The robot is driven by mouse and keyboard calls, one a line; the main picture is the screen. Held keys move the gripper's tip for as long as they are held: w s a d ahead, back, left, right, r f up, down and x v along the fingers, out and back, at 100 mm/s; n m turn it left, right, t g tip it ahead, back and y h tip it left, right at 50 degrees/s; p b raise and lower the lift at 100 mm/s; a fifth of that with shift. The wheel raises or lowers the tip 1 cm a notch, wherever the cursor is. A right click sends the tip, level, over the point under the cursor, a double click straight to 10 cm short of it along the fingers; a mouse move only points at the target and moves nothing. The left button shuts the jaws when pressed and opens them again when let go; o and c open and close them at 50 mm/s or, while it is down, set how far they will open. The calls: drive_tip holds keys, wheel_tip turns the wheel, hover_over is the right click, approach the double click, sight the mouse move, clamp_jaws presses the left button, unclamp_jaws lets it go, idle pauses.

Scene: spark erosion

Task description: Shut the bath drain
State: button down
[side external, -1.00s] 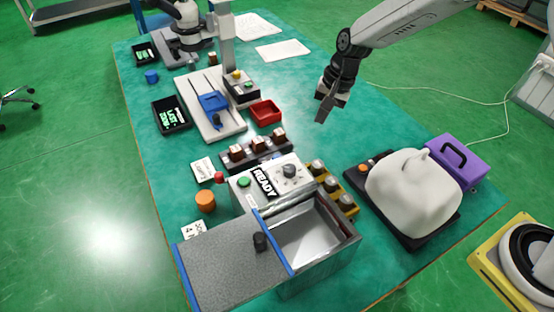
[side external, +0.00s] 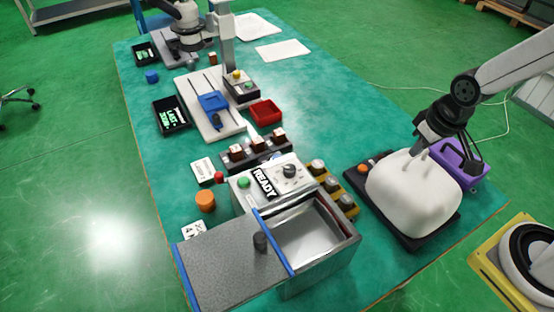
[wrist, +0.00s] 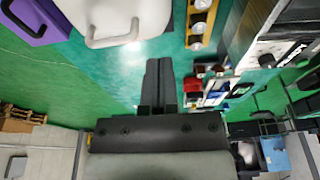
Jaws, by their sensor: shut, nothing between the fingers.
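The bath is an open metal-walled tank (side external: 310,235) at the front of the table, with a shiny, empty-looking interior. A grey speckled lid (side external: 215,275) with a black knob (side external: 260,241) lies to its left, edged in blue. I cannot make out a drain or its plug in these views. My gripper (wrist: 160,62) is shut and empty, its dark fingers together over bare teal table in the wrist view. In the side view my gripper (side external: 440,130) is at the right, by the white covered machine; its fingertips are not clear there.
The white cover with a handle (side external: 410,195) stands on a black base close to my gripper, with a purple box (side external: 478,172) beside it. A control box reading READY (side external: 265,184) and a yellow rack (side external: 345,203) stand behind the tank. Bare table lies behind the white cover.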

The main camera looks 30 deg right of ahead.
drive_tip(key=c, duration=1)
unclamp_jaws()
drive_tip(key=o, duration=0.4)
drive_tip(key=shift+w, duration=0.1)
drive_tip(key=shift+o, duration=1.1)
drive_tip(key=shift+w+a, duration=0.15)
drive_tip(key=shift+w, duration=0.2)
drive_tip(key=w+a, duration=0.5)
drive_tip(key=w, duration=0.6)
drive_tip(key=g, duration=0.3)
hover_over(218, 174)
drive_tip(key=shift+f, duration=4.05)
drive_tip(key=shift+f, duration=0.15)
